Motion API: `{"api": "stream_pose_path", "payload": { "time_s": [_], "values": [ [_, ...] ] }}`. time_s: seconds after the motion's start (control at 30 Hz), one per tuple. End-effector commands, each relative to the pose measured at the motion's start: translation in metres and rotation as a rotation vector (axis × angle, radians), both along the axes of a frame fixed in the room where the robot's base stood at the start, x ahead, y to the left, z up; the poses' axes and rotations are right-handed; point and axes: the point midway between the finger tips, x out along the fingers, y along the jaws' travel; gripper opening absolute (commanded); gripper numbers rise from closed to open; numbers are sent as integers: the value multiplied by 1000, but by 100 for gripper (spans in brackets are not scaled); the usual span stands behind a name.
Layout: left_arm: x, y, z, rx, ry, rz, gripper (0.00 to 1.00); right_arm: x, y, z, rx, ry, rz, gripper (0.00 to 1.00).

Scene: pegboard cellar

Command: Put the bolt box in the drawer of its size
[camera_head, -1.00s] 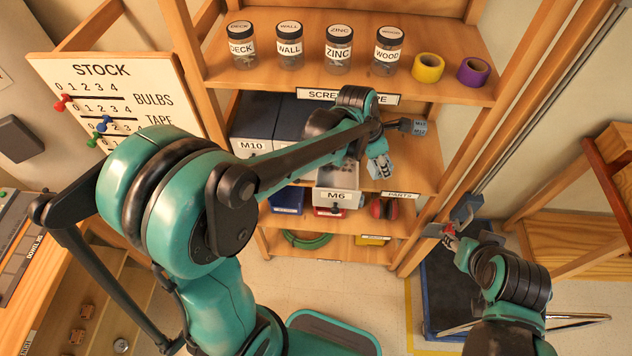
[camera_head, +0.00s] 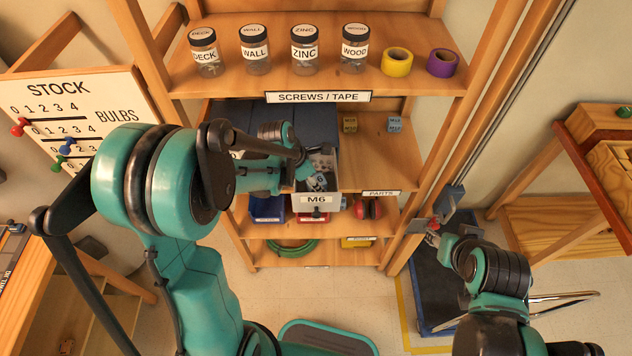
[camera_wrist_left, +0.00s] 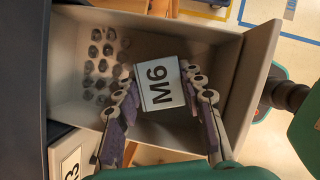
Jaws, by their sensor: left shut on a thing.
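The bolt box (camera_wrist_left: 160,84) is a small box with a white face reading M6. My left gripper (camera_wrist_left: 163,92) is shut on it, fingers on both sides. In the head view, the box (camera_head: 317,183) and my left gripper (camera_head: 314,176) are at the pulled-out drawer marked M6 (camera_head: 316,200). The wrist view shows the box over the open drawer (camera_wrist_left: 256,78), with dark bolts (camera_wrist_left: 98,66) on the drawer floor at one end. I cannot tell how far the box is above the floor. My right gripper (camera_head: 432,229) is low at the right, away from the drawers; its jaws are unclear.
Jars (camera_head: 305,50) and tape rolls (camera_head: 397,62) fill the shelf above. A neighbouring drawer front (camera_wrist_left: 72,165) ends in 3. A wooden post borders the shelf's right side.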

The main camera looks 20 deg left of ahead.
Motion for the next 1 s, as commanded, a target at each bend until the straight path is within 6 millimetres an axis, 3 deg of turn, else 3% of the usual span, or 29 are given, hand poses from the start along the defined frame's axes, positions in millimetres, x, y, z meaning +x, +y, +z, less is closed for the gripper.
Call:
{"api": "stream_pose_path", "payload": {
  "time_s": [0.3,0.33,0.4,0.77,1.0],
  "values": [
    [0,0,-3,0,0,0,1,0,0,-4,0,0,0,40],
    [0,0,-3,0,0,0,41,0,0,-4,0,0,0,40],
    [0,0,-2,0,0,0,60,0,0,-3,0,0,0,40],
    [0,0,1,0,0,0,60,0,0,1,0,0,0,40],
    [-10,11,37,0,1,2,60,0,0,11,0,0,0,40]
  ]
}}
